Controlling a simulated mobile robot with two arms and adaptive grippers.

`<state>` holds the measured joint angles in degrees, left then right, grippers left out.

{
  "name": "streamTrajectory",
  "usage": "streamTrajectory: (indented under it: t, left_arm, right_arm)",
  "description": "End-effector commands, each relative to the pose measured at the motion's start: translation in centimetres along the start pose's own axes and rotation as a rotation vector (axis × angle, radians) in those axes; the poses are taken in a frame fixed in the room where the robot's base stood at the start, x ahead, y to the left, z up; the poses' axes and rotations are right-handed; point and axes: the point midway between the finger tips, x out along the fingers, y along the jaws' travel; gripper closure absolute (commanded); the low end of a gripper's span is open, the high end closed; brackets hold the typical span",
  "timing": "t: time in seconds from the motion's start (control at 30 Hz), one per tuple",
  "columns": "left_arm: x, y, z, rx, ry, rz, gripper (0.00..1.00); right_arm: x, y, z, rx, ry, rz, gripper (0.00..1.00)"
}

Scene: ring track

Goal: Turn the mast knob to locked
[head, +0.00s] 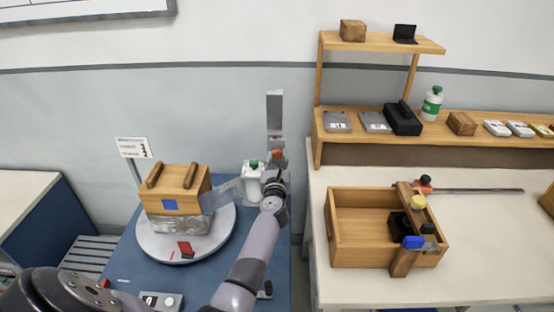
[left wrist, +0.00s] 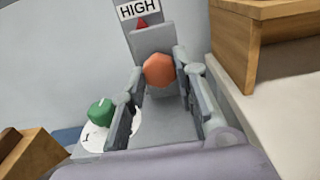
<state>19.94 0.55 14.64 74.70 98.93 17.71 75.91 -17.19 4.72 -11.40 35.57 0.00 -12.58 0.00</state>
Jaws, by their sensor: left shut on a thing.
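The mast (head: 274,108) is a grey upright post behind the blue table. Its knob (left wrist: 159,70) is an orange hexagon on a grey block, below a red pointer and a "HIGH" label (left wrist: 139,10). In the head view the knob (head: 277,155) shows small and partly hidden, just above my left gripper (head: 275,174). In the left wrist view the fingers lie on both sides of the knob, and the gripper is shut on it. No "locked" mark can be read. My right gripper is not in view.
A turntable (head: 148,242) carries a wrapped wooden box (head: 185,180) left of my arm. A white bottle with a green cap (head: 252,183) stands close beside the gripper. At right, a bench holds a wooden crate (head: 334,228) and a shelf (head: 385,43).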

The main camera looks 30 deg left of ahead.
Motion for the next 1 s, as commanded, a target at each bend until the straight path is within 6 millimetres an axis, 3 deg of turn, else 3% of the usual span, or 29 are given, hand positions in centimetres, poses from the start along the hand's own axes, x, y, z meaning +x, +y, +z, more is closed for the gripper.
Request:
streamTrajectory:
  t: [0.37, 1.0]
  left_arm:
    - [0.0, -0.1, 0.3, 0.124, -0.002, -0.001, 1.00]
    - [0.0, -0.1, 0.4, 0.707, -0.003, -0.002, 1.00]
  right_arm:
    - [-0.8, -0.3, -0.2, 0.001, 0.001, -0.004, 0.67]
    - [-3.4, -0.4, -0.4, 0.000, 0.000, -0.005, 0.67]
